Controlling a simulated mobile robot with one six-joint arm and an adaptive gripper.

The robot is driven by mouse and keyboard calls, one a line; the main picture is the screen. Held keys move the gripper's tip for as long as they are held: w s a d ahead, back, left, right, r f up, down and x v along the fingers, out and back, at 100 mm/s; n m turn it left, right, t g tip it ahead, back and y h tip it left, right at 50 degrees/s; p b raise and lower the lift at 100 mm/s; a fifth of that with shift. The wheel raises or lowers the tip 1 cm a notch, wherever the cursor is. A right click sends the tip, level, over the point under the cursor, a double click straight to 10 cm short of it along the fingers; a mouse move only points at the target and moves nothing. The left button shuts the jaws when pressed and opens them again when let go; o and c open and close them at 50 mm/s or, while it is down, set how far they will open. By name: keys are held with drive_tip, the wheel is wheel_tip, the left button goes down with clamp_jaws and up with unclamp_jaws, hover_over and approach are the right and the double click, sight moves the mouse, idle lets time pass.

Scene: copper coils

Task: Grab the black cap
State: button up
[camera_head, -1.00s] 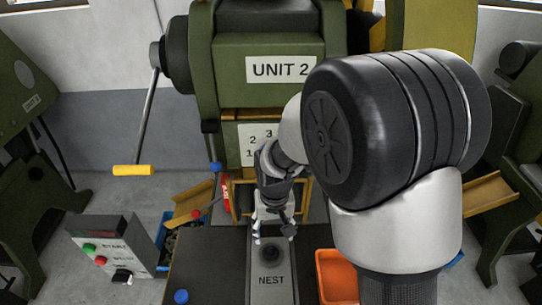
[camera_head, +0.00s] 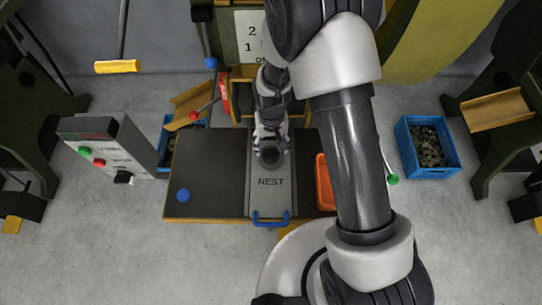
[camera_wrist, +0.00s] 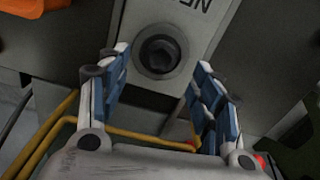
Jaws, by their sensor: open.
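The black cap (camera_head: 269,157) is a dark round piece at the far end of the grey plate marked NEST (camera_head: 271,196). In the wrist view the cap (camera_wrist: 160,53) shows a round rim with a darker middle. My gripper (camera_head: 268,146) is just above and behind the cap in the head view, pointing down. In the wrist view its blue-padded fingers stand wide apart, with the cap framed between and beyond their tips. The gripper is open and empty. I cannot tell the exact height of the fingertips above the cap.
The plate lies on a dark table (camera_head: 208,180) with a blue ball (camera_head: 183,196) at left and a blue handle (camera_head: 271,219) in front. An orange bin (camera_head: 324,185) is close on the right. A control box (camera_head: 103,148) stands left of the table, a blue crate (camera_head: 429,146) right.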

sight(271, 154)
wheel_tip(271, 154, down, 5)
drive_tip(key=shift+w+f+b, duration=0.1)
drive_tip(key=shift+f+b, duration=0.05)
drive_tip(key=shift+b, duration=1)
drive_tip(key=shift+c, duration=0.6)
drive_tip(key=c, duration=1)
